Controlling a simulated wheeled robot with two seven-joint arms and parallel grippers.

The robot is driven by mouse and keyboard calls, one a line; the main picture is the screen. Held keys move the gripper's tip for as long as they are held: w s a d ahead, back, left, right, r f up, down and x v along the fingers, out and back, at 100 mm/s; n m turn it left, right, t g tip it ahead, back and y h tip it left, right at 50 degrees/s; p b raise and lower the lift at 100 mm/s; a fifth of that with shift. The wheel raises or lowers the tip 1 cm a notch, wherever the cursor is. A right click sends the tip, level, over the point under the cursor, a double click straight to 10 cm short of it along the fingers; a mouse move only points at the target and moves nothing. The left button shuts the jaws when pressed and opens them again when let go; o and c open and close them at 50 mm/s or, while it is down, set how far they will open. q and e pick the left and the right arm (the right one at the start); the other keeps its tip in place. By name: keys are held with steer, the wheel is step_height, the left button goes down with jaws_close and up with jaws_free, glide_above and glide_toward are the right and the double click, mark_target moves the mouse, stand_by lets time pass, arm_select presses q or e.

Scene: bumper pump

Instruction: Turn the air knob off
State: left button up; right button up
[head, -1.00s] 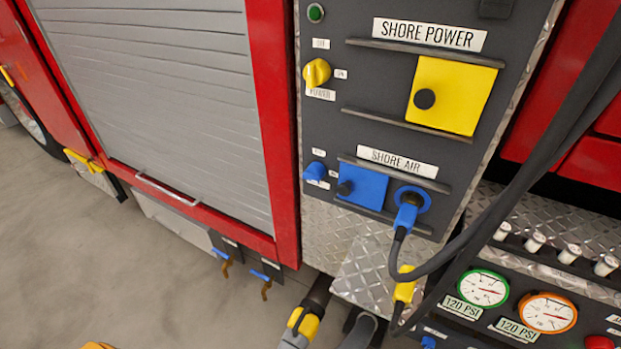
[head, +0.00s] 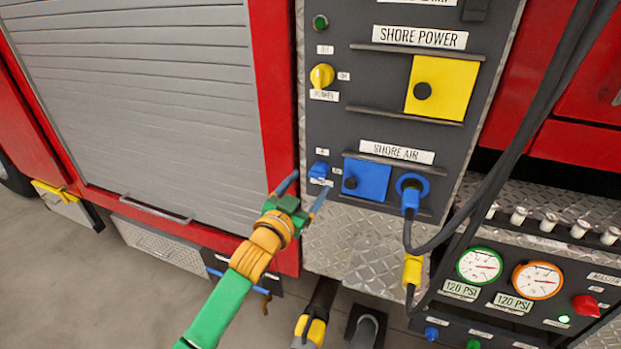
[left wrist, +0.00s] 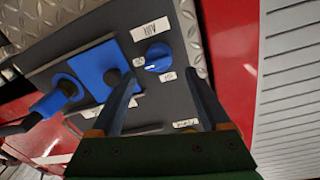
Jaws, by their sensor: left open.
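The blue air knob (head: 319,169) sits on the dark panel, left of the blue shore air cover (head: 367,180). It also shows in the left wrist view (left wrist: 158,57), beyond the fingertips and roughly between their lines, with small white labels around it. My left gripper (head: 304,193) is open and empty, just below and in front of the knob, with one finger to its left and one finger's tip near its lower edge. In the left wrist view the two fingers (left wrist: 163,90) are spread apart. I see no clear contact with the knob. My right gripper is not in view.
A blue air plug (head: 411,200) with a black hose is seated right of the cover. A yellow power knob (head: 321,77) and yellow cover (head: 436,88) are above. Black cables hang on the right, beside the gauges (head: 480,265). A grey shutter (head: 140,100) is on the left.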

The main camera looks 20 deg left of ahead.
mark_target(316, 176)
arm_select(q)
steer(key=shift+w+d+f, duration=0.1)
steer(key=shift+w+d, duration=0.05)
steer(key=shift+w, duration=1.2)
steer(key=shift+w+d, duration=0.15)
steer(key=shift+w, duration=1.15)
jaws_close()
